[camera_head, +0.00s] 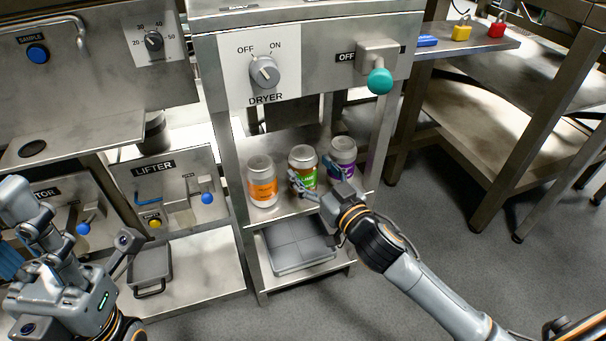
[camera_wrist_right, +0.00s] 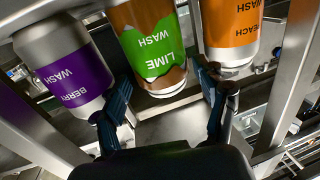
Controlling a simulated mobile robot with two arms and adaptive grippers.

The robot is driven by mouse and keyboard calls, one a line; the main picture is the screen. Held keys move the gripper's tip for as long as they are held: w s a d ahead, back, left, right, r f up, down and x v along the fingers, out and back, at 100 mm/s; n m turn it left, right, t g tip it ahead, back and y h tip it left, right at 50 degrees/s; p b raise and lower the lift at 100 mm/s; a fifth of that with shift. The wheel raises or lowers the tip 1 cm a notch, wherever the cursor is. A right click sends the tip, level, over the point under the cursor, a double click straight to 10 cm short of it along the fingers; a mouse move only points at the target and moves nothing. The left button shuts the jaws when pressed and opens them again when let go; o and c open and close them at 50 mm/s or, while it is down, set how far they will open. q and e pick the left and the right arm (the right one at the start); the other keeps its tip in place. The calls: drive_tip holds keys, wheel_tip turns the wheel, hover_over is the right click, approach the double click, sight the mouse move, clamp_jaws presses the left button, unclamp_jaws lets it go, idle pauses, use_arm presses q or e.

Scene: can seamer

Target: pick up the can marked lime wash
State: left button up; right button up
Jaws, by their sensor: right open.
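The can marked lime wash (camera_head: 305,176), silver with a green and brown label, stands upright in the middle of a row of three cans on the dryer's shelf. It also shows in the right wrist view (camera_wrist_right: 155,48), label upside down. My right gripper (camera_head: 312,179) is open in front of it. In the wrist view its two dark blue fingers (camera_wrist_right: 164,82) are spread toward either side of the lime can's base; I cannot tell whether they touch it. It holds nothing. My left arm is at the left of the head view; its fingers cannot be made out clearly.
The orange peach wash can (camera_head: 263,188) stands left of the lime can, and the purple berry wash can (camera_head: 343,158) stands right, both close to the fingers. The dryer housing (camera_head: 330,70) overhangs the shelf. A grey tray (camera_head: 300,262) lies on the lower shelf.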

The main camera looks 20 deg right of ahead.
drive_tip(key=shift+b+x, duration=0.55)
drive_tip(key=shift+x, duration=1.3)
drive_tip(key=shift+a+f, duration=0.1)
drive_tip(key=shift+f, duration=0.05)
drive_tip(key=shift+c, duration=0.2)
drive_tip(key=c, duration=1.1)
drive_tip(key=shift+c, duration=0.6)
